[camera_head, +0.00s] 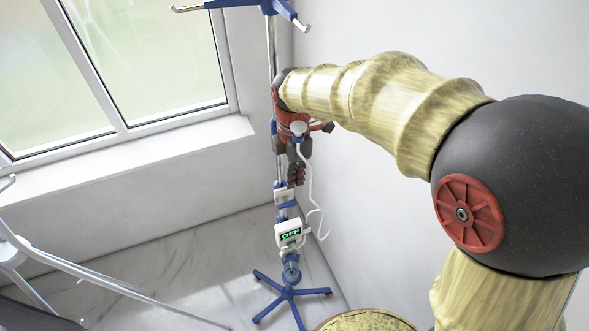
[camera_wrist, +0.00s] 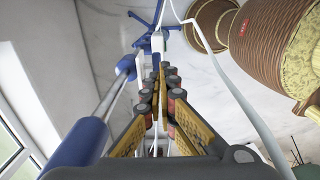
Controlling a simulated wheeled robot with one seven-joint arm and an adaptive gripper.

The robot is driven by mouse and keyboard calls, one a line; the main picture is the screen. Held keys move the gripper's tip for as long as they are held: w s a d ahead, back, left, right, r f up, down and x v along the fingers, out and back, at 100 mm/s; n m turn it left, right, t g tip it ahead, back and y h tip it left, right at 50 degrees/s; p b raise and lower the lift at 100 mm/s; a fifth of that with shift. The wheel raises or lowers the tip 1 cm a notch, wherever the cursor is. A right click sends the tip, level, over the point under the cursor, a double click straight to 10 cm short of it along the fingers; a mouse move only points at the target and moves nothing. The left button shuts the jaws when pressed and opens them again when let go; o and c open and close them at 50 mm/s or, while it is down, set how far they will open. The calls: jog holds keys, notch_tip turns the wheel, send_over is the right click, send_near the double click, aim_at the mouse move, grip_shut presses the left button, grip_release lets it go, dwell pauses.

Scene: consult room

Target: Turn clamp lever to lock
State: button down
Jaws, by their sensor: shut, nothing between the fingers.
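A slim metal pole (camera_head: 271,50) with blue fittings stands in the corner. A small white and blue clamp-like part (camera_head: 284,196) sits low on it, above a white box (camera_head: 289,235) with a green display that seems to read OFF. I cannot pick out the clamp lever in either view. My gripper (camera_head: 297,178) points down just right of the pole, above the box. In the wrist view my gripper (camera_wrist: 164,80) is shut and empty, beside the pole (camera_wrist: 111,95). The fingers partly hide what lies beyond them; contact cannot be told.
A white cable (camera_head: 312,190) hangs right of the pole and crosses the wrist view (camera_wrist: 235,90). The pole's blue legged base (camera_head: 291,293) is on the marble floor. A window (camera_head: 150,60) and ledge are left, a plain wall (camera_head: 400,240) right. White metal tubing (camera_head: 90,272) is lower left.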

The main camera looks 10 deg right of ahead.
aim_at(296, 203)
notch_tip(296, 203, down, 9)
jog(key=shift+r+p, duration=0.1)
jog(key=shift+p, duration=0.2)
jog(key=shift+w+d+f+y+b, duration=0.1)
jog(key=shift+d+y+b, duration=0.1)
jog(key=shift+y+b, duration=0.3)
jog(key=shift+d+f+y+b, duration=0.1)
jog(key=shift+d+y+b, duration=0.05)
jog(key=shift+y+b, duration=0.35)
